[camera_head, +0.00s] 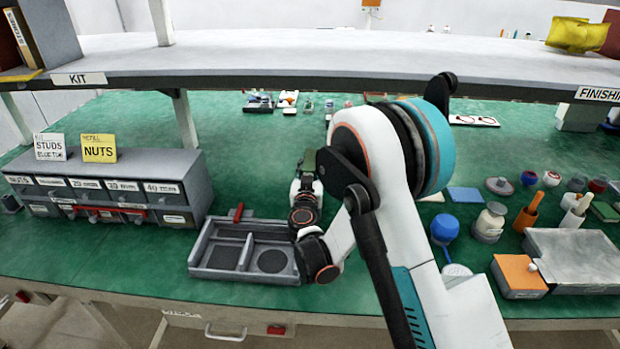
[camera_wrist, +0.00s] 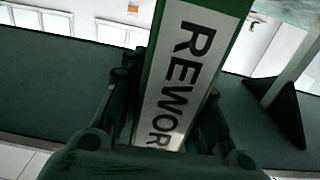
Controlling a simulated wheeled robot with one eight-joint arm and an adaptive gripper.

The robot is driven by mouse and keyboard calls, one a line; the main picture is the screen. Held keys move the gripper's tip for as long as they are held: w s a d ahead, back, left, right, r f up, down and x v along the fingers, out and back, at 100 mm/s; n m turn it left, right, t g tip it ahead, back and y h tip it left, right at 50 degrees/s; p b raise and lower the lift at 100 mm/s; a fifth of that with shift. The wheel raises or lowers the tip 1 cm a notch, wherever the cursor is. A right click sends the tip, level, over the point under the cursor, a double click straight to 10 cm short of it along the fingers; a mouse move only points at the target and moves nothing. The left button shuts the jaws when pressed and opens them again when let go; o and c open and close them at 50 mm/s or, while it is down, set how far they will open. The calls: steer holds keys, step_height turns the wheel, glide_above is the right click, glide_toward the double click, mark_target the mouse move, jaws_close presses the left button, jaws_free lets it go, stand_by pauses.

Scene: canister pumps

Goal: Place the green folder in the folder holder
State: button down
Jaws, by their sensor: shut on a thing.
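The green folder (camera_wrist: 178,75) fills the middle of the wrist view, with a white spine label whose visible letters read "REWOR". My gripper (camera_wrist: 166,100) is shut on it, one finger on each side of the spine. In the head view my gripper (camera_head: 307,182) is above the green bench, behind the grey two-well tray, and largely hidden by my arm. A small dark green part of the folder (camera_head: 309,160) shows beyond it. A grey holder (camera_head: 52,32) with an upright folder stands on the shelf at the top left; it looks like the folder holder, cut off by the picture edge.
A raised shelf (camera_head: 300,62) runs across the back above the bench. A grey drawer unit (camera_head: 108,180) stands at the left, and the grey tray (camera_head: 213,232) sits near the front edge. Jars, cups and boxes crowd the right. A yellow bag (camera_head: 577,35) lies on the shelf.

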steer(key=shift+f, duration=1)
steer(key=shift+f+b, duration=0.2)
steer(key=shift+b, duration=0.2)
steer(key=c, duration=1.2)
jaws_free()
steer(key=shift+r, duration=0.1)
steer(key=s+b, duration=0.2)
steer(key=s, duration=1)
steer(key=shift+a, duration=0.25)
